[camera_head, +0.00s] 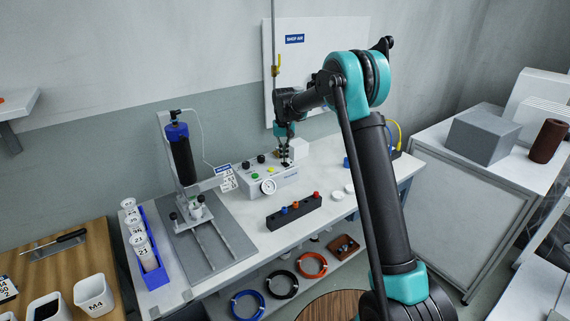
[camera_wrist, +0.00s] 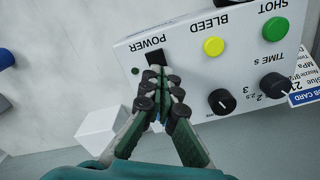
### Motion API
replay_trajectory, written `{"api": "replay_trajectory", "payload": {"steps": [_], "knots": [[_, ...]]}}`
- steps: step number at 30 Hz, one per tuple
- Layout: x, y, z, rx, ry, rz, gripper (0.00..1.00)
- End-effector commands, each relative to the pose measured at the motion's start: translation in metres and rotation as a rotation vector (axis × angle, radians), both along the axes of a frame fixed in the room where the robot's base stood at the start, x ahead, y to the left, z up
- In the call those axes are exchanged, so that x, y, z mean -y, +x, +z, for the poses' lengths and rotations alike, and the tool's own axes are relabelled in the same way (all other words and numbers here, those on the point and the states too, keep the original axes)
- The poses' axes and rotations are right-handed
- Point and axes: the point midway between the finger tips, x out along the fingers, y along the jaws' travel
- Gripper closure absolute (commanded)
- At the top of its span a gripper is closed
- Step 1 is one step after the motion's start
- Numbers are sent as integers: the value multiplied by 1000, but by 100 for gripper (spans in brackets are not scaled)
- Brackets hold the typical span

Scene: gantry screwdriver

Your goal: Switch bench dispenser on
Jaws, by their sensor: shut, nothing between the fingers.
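The bench dispenser (camera_head: 285,181) is a pale box on the white bench in the head view, with buttons, knobs and a round gauge. In the wrist view its panel (camera_wrist: 190,75) shows upside down. The black power switch (camera_wrist: 155,58) sits beside the POWER label, partly hidden by my fingertips. A small dark green lamp (camera_wrist: 135,71) is next to it and looks unlit. My gripper (camera_wrist: 168,82) is shut and empty, its tips at or just over the switch; I cannot tell whether they touch. In the head view my gripper (camera_head: 286,160) points down at the box's right end.
A yellow button (camera_wrist: 214,46), a green button (camera_wrist: 275,29) and black knobs (camera_wrist: 222,101) share the panel. A white block (camera_wrist: 103,128) stands close by. A dispensing stand (camera_head: 182,155) is to the left. A black block with coloured caps (camera_head: 293,212) lies in front.

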Motion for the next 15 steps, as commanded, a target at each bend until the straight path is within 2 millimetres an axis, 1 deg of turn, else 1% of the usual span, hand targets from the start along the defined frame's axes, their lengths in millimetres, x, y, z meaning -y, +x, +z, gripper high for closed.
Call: {"api": "replay_trajectory", "payload": {"steps": [9, 15], "knots": [[0, 0, -4, 0, 0, 0, 100], [0, 0, 1, 0, 0, 0, 100]]}}
